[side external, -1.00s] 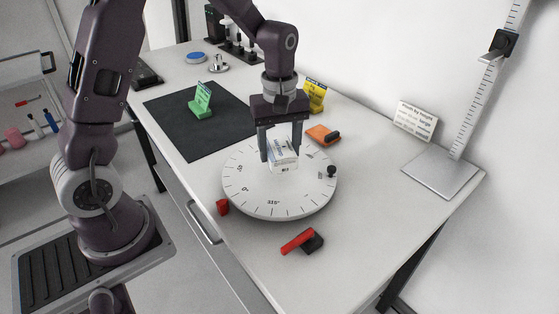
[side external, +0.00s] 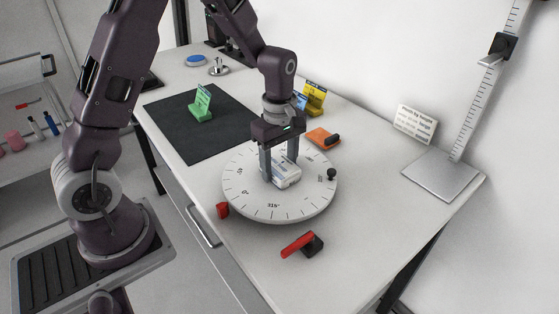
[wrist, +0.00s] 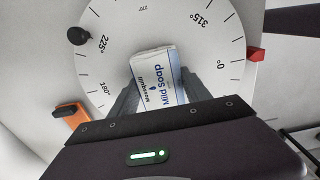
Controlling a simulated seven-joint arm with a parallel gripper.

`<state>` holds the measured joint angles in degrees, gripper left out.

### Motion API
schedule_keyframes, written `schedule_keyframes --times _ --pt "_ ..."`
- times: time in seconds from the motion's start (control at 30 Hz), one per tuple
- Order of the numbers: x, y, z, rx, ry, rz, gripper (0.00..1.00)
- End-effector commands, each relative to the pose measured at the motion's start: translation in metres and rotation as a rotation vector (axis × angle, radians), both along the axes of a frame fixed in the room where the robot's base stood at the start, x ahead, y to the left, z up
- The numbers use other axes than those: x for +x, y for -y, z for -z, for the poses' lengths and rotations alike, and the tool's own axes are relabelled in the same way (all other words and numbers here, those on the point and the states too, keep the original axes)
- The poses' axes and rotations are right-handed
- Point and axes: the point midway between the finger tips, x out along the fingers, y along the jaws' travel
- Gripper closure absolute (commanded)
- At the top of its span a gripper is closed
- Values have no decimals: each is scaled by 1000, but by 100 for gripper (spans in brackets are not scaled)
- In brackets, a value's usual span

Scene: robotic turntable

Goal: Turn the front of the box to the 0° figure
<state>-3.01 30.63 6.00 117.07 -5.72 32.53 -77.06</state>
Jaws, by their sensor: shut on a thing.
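The white and blue soap box (side external: 286,178) is at the middle of the round white turntable (side external: 240,203). My gripper (side external: 279,172) is shut on the box, one finger on each side. I cannot tell whether the box rests on the dial or is just above it. In the wrist view, the box (wrist: 155,75) shows its "Mild Soap" label between my fingertips (wrist: 158,85). Its far end points between the 270° and 315° figures of the dial (wrist: 205,45). The 0° figure (wrist: 221,64) lies to the box's right. The fingers hide part of the box sides.
A red block (side external: 222,208) sits at the dial's rim, and a black knob (side external: 331,173) is on the opposite rim. An orange block (side external: 323,137), a red-and-black piece (side external: 302,243), a green stand (side external: 201,105) and a height gauge (side external: 445,175) stand around.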

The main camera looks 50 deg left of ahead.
Motion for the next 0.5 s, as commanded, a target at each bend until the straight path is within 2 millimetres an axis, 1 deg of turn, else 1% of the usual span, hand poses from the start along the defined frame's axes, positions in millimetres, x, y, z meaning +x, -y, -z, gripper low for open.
schedule_keyframes --times 0.07,0.1,0.17,0.2,0.5 --pt "0 0 0 0 0 1 95" --pt "0 0 0 0 0 1 38" --pt "0 0 0 0 0 1 27" --pt "0 0 0 0 0 1 19" --pt "0 0 -2 0 0 2 19"
